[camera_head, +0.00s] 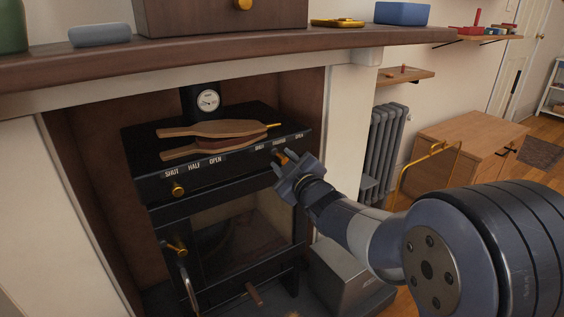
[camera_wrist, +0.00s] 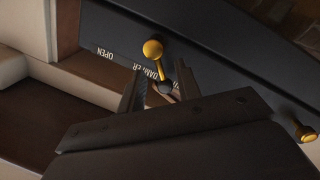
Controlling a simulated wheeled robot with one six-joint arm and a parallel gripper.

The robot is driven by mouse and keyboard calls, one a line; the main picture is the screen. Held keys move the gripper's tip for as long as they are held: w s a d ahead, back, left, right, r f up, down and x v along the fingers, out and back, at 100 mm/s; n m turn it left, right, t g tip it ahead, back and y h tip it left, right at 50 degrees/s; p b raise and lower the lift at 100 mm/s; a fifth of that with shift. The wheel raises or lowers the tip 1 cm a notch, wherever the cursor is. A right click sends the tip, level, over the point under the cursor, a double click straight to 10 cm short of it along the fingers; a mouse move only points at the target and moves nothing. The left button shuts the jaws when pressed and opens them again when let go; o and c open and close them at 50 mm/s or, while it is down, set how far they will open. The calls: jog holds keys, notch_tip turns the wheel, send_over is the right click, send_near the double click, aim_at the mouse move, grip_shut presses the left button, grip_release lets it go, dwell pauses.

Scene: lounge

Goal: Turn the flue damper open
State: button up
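The flue damper lever is a brass knob on a short stem (camera_wrist: 153,50) on the black stove's front panel. In the wrist view the printed word OPEN is left of the lever, and a partly covered DAMPER label is beside the stem. In the head view the knob (camera_head: 282,157) is partly hidden by my gripper. My gripper (camera_head: 281,164) is at the right end of the panel. In the wrist view its fingers (camera_wrist: 160,66) are apart, one on each side of the stem. I cannot tell whether either finger touches it.
A second brass knob (camera_head: 178,189) sits at the panel's left, under SHUT, HALF and OPEN; it also shows in the wrist view (camera_wrist: 306,134). Wooden bellows (camera_head: 215,129) lie on the stove top (camera_head: 145,142). The mantel shelf (camera_head: 240,49) overhangs it. A grey metal box (camera_head: 345,275) stands below my arm.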

jog(key=shift+x, duration=0.9)
grip_shut()
